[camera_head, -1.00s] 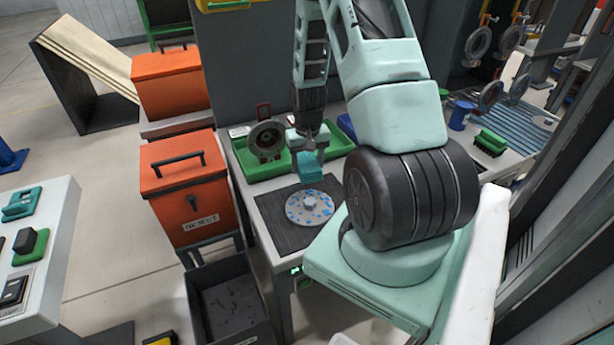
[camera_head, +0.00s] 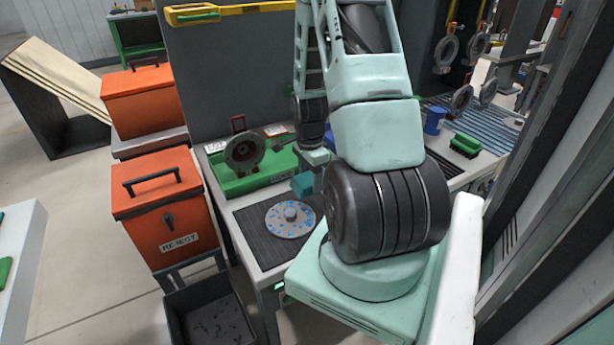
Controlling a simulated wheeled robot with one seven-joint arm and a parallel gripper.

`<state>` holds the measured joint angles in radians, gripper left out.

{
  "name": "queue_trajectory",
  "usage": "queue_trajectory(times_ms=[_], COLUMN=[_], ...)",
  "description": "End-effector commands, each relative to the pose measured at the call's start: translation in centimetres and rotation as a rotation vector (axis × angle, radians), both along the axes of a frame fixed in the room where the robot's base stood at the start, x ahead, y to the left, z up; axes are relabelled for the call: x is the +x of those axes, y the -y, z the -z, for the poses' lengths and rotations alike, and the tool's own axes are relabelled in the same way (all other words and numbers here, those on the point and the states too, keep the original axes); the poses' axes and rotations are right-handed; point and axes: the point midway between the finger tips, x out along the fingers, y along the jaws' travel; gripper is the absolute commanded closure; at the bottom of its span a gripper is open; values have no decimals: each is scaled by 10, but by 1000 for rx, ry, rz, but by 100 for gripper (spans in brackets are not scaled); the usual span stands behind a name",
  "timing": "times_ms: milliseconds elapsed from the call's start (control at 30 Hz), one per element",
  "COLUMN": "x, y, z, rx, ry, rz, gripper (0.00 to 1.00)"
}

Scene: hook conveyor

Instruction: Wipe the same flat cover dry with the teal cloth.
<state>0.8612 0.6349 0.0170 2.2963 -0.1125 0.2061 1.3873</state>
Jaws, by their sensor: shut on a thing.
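The flat cover (camera_head: 278,223) is a round grey disc with a raised hub, lying on a dark ribbed mat (camera_head: 262,250) on the bench. Blue patches show over its face. My gripper (camera_head: 312,172) is shut on the teal cloth (camera_head: 303,184), to the right of and beyond the cover. The cloth appears held above the bench and apart from the cover. My arm hides part of the cloth and the bench to the right.
A green tray (camera_head: 232,188) with a ring-shaped grey part (camera_head: 243,151) stands behind the mat. Orange reject bins (camera_head: 170,225) stand left of the bench, with an open dark crate (camera_head: 208,312) below. A blue cup (camera_head: 434,121) and green brush (camera_head: 465,145) are at right.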

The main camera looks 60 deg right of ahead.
Motion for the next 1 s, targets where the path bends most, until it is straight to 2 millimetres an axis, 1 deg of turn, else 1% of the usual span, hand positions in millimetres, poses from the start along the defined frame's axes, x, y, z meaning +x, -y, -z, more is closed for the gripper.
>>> queue_trajectory(times_ms=[33,200,433,600,1000], x=[0,0,0,0,0], y=[0,0,0,0,0], z=[8,30,51,57,57], rx=[1,1,1,0,0], ry=[-1,0,-1,0,0], rz=[0,-2,-3,-3,-4], gripper=[60,60,60,60,60])
